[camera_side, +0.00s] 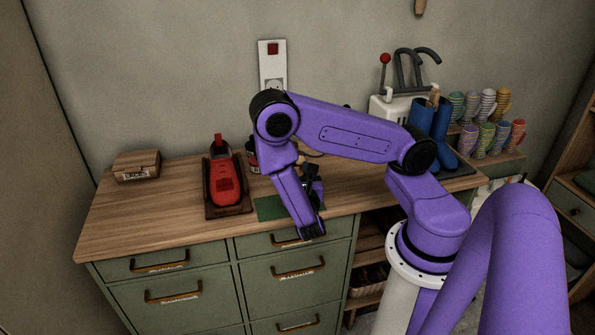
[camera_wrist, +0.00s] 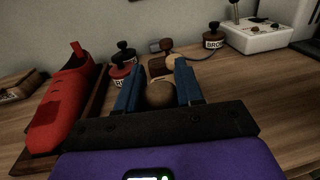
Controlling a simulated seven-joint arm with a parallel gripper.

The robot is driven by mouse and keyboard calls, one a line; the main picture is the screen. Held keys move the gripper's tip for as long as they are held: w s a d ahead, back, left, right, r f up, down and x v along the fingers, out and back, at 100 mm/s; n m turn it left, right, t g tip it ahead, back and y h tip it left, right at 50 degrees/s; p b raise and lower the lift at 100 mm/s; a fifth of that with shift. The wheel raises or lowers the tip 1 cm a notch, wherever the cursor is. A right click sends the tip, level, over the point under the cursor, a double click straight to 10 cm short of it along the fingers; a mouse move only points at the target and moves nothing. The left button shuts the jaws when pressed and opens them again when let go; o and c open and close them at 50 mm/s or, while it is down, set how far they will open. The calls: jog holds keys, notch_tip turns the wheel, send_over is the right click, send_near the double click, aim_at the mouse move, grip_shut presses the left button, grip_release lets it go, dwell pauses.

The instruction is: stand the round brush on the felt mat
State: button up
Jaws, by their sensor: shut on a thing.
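The round brush (camera_wrist: 160,95) shows in the wrist view as a rounded brown wooden top. My gripper (camera_wrist: 158,67) is shut on it, with one blue finger on each side. The lower part of the brush is hidden behind the gripper body. In the side view my gripper (camera_side: 314,178) is over the front part of the bench, just right of the felt mat. The green felt mat (camera_side: 268,209) lies flat near the bench's front edge, partly covered by my arm. The held brush cannot be made out in the side view.
A red shoe (camera_side: 226,180) on a wooden stand is left of the mat. Dark red jars (camera_wrist: 120,75) with black knobs and a wooden brush (camera_wrist: 160,66) stand behind. A white machine (camera_wrist: 262,36) and blue boots (camera_side: 420,118) are at right. The bench's left part is mostly clear.

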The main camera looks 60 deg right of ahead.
jog(key=o, duration=1)
jog(key=v, duration=1.2)
jog(key=shift+s+a+r+m+g+y, duration=1.1)
jog(key=shift+s+r+m+g+y, duration=0.8)
jog(key=shift+y, duration=0.55)
jog(key=shift+s+a+r+m+g+y, duration=1.05)
jog(key=shift+s+r+m+g+y, duration=0.75)
jog(key=shift+m+y, duration=0.7)
jog(key=shift+s+a+r+m+g+y, duration=1.1)
jog(key=shift+s+r+m+g+y, duration=0.5)
jog(key=shift+s+m+y, duration=0.7)
jog(key=shift+w, duration=0.2)
